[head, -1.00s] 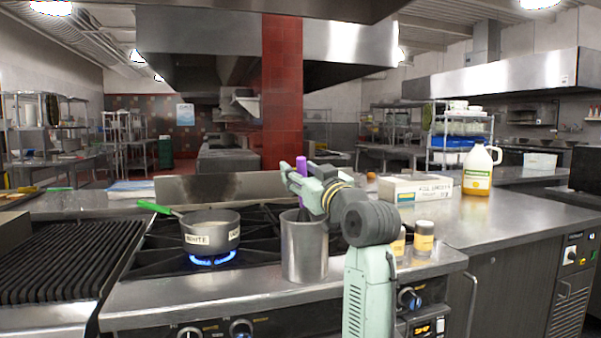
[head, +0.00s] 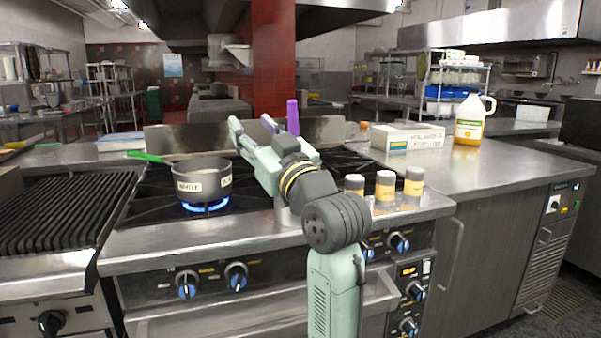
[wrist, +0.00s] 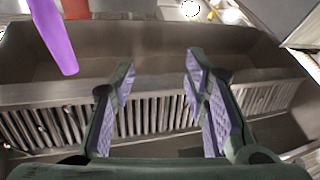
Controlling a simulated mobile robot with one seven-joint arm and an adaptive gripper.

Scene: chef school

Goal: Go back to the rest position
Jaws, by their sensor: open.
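My gripper (head: 251,122) is raised over the stove, fingers pointing up and away to the left. It is open and empty; the wrist view shows its two purple-padded fingers (wrist: 159,75) apart with nothing between them. A purple handle (head: 292,117) stands upright just right of the gripper in the head view, its lower part hidden behind my arm. A purple handle also shows at the upper left of the wrist view (wrist: 55,35), apart from the fingers. The metal container is mostly or wholly hidden behind my arm.
A labelled saucepan (head: 203,182) with a green handle sits over a lit blue flame at left. Several shaker jars (head: 385,188) stand right of my arm. A white box (head: 408,136) and a yellow jug (head: 469,122) stand on the right counter. A ribbed grill (head: 60,215) is far left.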

